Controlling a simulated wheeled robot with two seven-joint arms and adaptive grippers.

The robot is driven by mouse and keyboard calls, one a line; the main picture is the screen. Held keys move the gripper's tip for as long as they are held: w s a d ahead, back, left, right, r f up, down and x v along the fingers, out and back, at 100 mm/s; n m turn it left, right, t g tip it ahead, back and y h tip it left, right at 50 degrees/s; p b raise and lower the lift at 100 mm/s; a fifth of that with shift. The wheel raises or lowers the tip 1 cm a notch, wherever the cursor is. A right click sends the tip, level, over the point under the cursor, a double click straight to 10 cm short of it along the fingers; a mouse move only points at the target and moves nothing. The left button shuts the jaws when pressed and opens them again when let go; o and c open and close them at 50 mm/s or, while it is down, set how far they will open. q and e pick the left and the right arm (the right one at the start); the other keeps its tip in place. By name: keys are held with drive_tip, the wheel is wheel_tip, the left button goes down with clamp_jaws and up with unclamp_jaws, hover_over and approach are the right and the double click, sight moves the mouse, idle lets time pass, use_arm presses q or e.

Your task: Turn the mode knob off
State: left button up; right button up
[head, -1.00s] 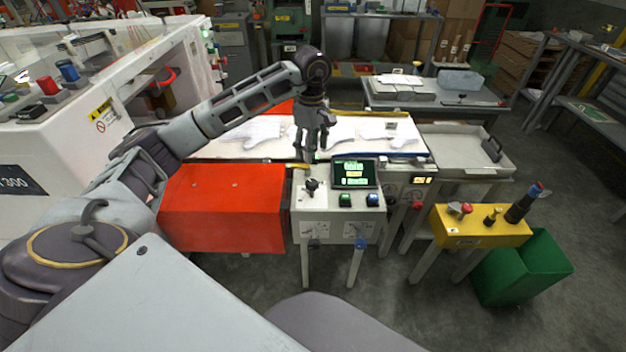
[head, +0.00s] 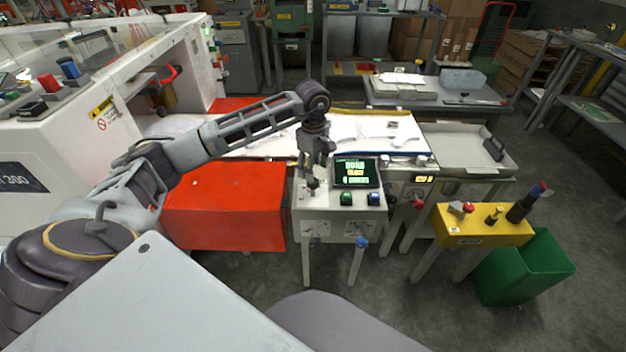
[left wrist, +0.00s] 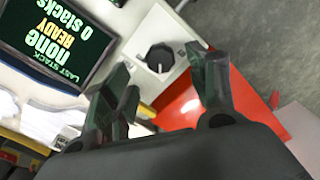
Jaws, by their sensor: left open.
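The mode knob (head: 312,184) is a small black knob on the white control box (head: 325,222), left of the green and blue buttons. In the left wrist view the knob (left wrist: 160,58) has a light pointer mark on a pale plate. My left gripper (head: 315,168) points down just over the knob and partly covers it in the head view. In the left wrist view its open fingers (left wrist: 165,82) stand on either side below the knob, with nothing between them. I cannot tell whether they touch it. My right gripper is not in view.
A screen (head: 355,172) beside the knob reads "LAST STACK none READY 0 stacks". A green button (head: 346,199) and a blue button (head: 373,199) sit below it. A red cover (head: 225,205) lies to the left. A yellow box (head: 485,224) with controls stands right.

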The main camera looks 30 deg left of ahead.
sight(313, 188)
use_arm(q)
drive_tip(key=shift+f, duration=2.8)
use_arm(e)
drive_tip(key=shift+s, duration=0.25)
use_arm(q)
drive_tip(key=c, duration=0.8)
drive_tip(key=shift+c, duration=1.2)
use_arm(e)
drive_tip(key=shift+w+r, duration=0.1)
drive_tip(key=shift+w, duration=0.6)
